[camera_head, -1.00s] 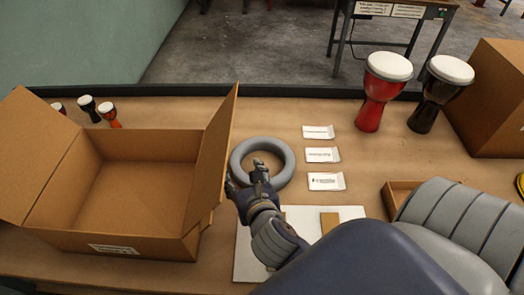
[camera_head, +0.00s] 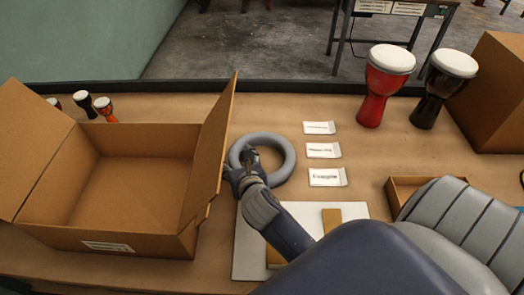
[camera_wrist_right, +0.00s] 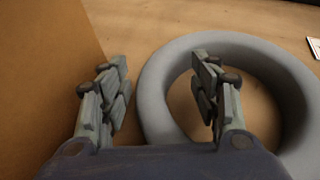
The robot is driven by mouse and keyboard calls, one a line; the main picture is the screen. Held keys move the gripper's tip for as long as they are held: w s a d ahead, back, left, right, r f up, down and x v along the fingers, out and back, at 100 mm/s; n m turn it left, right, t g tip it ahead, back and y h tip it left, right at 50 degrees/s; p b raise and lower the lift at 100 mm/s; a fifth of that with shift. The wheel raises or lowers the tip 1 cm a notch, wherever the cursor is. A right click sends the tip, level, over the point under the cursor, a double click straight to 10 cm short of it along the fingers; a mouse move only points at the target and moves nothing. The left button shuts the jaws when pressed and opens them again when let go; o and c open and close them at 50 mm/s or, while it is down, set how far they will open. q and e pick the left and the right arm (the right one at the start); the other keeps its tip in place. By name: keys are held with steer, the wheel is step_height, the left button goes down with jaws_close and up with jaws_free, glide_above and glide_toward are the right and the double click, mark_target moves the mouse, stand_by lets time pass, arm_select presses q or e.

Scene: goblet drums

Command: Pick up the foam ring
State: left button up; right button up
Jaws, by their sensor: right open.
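The grey foam ring (camera_head: 281,144) lies flat on the wooden table, just right of the open cardboard box. It also shows in the right wrist view (camera_wrist_right: 161,100). My right gripper (camera_head: 243,160) is at the ring's left side. In the right wrist view my right gripper (camera_wrist_right: 160,90) is open, with its fingers apart. One finger is to the left of the ring's left side and the other appears over the hole, with the ring's band between them. I cannot tell whether the fingers touch the ring. My left gripper is not in view.
The open cardboard box (camera_head: 95,243) stands close left of my gripper, its right flap (camera_head: 209,145) upright beside it. Several white packets (camera_head: 323,150) lie right of the ring. A white board (camera_head: 247,255) lies in front. Large drums (camera_head: 383,85) stand at the back right.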

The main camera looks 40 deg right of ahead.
steer(key=shift+w+d+f, duration=0.1)
steer(key=shift+w+f, duration=0.2)
steer(key=shift+w, duration=0.3)
steer(key=c, duration=1.1)
steer(key=shift+r, duration=0.1)
